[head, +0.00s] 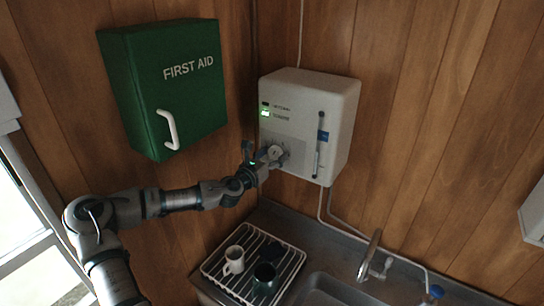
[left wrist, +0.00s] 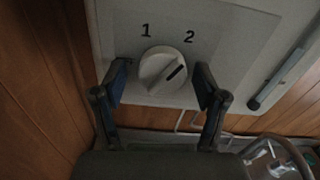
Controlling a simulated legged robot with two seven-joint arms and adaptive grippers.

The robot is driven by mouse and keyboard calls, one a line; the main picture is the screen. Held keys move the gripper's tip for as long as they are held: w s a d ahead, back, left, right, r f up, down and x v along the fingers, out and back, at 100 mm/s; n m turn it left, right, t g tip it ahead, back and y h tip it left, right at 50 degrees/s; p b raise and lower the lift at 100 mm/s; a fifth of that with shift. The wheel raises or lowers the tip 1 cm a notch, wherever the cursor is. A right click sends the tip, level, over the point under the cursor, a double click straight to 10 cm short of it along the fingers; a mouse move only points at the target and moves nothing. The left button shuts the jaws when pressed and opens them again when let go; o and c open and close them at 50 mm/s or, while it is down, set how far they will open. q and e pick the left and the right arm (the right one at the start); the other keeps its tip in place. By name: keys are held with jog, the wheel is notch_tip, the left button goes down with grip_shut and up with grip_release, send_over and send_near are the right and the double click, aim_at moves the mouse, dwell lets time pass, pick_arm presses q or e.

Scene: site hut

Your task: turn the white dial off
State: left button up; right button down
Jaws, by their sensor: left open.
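The white dial (left wrist: 160,70) is on the front of the white wall unit (head: 335,95). The numbers 1 and 2 are printed above it, and its dark mark slants up and right toward the 2. In the head view the dial (head: 275,152) shows at the unit's lower left. My left gripper (left wrist: 161,79) is open, with one finger on each side of the dial; I see gaps between the fingers and the dial. The same gripper (head: 261,156) also shows in the head view. A green light (head: 265,113) glows on the unit. My right gripper is not in view.
A green first aid box (head: 165,90) with a white handle hangs left of the unit. Below are a drying rack (head: 222,282) with a white mug (head: 233,260) and a dark mug (head: 265,276), and a sink with a tap (head: 369,255). A thin gauge (head: 319,145) is right of the dial.

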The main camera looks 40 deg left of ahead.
pick_arm(q)
jog(key=shift+d, duration=0.1)
jog(key=c, duration=1.1)
jog(key=shift+c, duration=0.2)
